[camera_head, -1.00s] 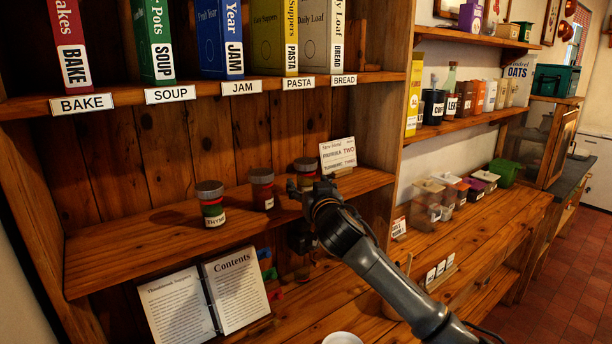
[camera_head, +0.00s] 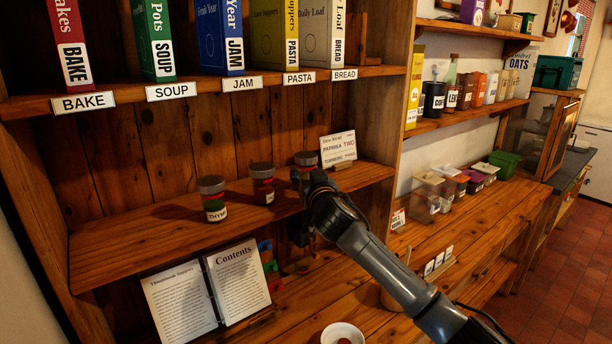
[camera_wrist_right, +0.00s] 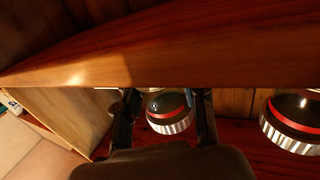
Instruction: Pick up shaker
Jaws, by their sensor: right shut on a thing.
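Three shakers with grey lids stand in a row on the middle wooden shelf. The middle shaker (camera_head: 263,185) is dark red with a white label. The right-hand shaker (camera_head: 306,160) is partly hidden behind my right gripper (camera_head: 303,182). In the right wrist view, a shaker (camera_wrist_right: 168,110) with a red band and silver rim sits between the two fingers, which are shut on it. Another shaker (camera_wrist_right: 292,122) stands to the right, apart from the fingers. My left gripper is not in view.
Labelled books (camera_head: 220,38) fill the shelf above. An open Contents book (camera_head: 207,290) and a white bowl (camera_head: 342,333) are on the counter below. The left part of the shaker shelf is bare.

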